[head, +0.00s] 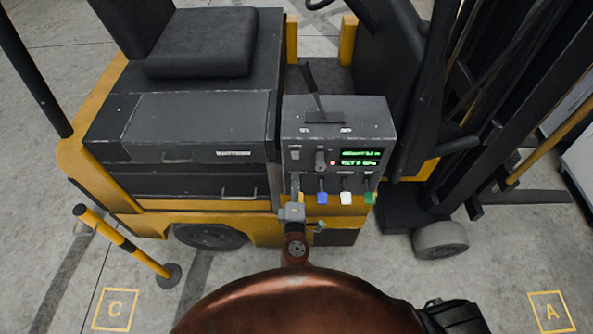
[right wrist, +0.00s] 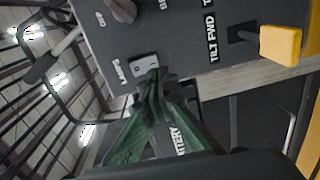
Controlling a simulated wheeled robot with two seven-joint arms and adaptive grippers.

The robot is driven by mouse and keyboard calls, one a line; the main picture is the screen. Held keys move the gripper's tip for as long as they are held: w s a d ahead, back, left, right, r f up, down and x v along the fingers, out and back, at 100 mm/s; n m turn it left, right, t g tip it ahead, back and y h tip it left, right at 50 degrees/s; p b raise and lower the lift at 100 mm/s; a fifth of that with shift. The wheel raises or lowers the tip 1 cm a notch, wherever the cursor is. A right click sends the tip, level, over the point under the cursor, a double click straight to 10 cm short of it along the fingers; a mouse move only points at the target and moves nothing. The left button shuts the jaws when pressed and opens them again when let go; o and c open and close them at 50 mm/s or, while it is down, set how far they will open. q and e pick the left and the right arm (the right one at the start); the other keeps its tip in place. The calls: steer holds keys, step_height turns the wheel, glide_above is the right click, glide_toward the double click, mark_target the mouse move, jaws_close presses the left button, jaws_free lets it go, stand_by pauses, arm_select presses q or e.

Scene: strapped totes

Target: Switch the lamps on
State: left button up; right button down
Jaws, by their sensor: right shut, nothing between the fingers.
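The control box (head: 345,115) of a yellow and black forklift stands in the middle of the head view. The lamps switch (head: 295,154) is a small pale rocker at the left of its front face. In the right wrist view the rocker (right wrist: 145,62) sits beside the word "Lamps". My right gripper (head: 295,187) is in front of the box, below the switch. Its green fingers (right wrist: 153,82) are shut and empty, with the tips at the rocker's edge; I cannot tell whether they touch it. My left gripper is not in view. No lamp is visible.
A dark knob (head: 320,159) is right of the switch, near a red light and a green display (head: 360,157). Below are blue (head: 322,198), white (head: 346,198) and green (head: 370,198) levers. A yellow lever (right wrist: 280,44) shows in the wrist view.

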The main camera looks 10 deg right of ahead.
steer(key=f+b+v, duration=0.1)
steer(key=v, duration=0.7)
steer(key=shift+f+b, duration=0.3)
steer(key=shift+s+a, duration=0.1)
